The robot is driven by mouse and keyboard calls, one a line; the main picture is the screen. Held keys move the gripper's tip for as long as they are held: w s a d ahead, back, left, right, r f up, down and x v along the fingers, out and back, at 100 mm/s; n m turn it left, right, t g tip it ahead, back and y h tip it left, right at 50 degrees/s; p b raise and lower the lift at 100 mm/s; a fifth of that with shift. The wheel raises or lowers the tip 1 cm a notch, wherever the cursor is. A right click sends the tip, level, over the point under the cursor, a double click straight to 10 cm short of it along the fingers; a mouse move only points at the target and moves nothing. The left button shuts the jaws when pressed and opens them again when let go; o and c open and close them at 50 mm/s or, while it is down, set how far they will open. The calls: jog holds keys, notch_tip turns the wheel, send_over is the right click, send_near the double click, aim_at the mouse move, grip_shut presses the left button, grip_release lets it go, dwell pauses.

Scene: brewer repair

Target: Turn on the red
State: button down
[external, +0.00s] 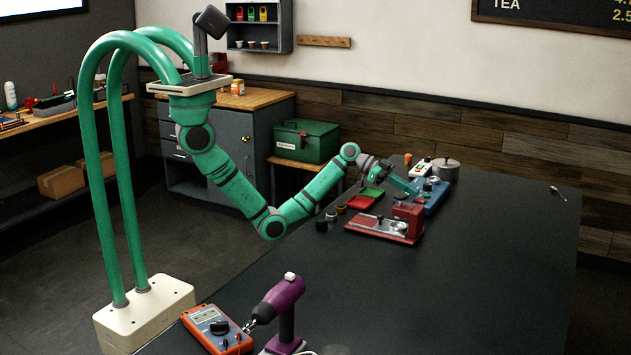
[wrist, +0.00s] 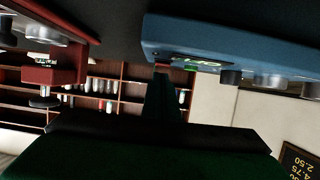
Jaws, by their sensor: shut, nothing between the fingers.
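The red machine (external: 385,226) sits on the dark table, with a flat red base and an upright block at its right end. It also shows upside down at the left of the wrist view (wrist: 55,75), with a knob-like round part on it. A blue machine (external: 432,198) stands behind it, and it fills the upper right of the wrist view (wrist: 215,65). My gripper (external: 412,188) is shut and empty. It is beside the blue machine, behind and above the red one. In the wrist view my gripper (wrist: 162,85) points between the two machines. I cannot tell whether it touches the blue one.
Red and green trays (external: 366,197) and small dark round parts lie left of the machines. A metal pot (external: 446,169) stands behind. An orange meter (external: 216,329) and a purple drill (external: 283,308) are at the near end. The table's right side is mostly clear, with a spoon (external: 558,193).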

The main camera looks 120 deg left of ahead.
jog(key=shift+f, duration=0.3)
jog(key=shift+s+f, duration=0.15)
jog(key=shift+f, duration=0.2)
jog(key=shift+r, duration=0.15)
jog(key=shift+r, duration=0.65)
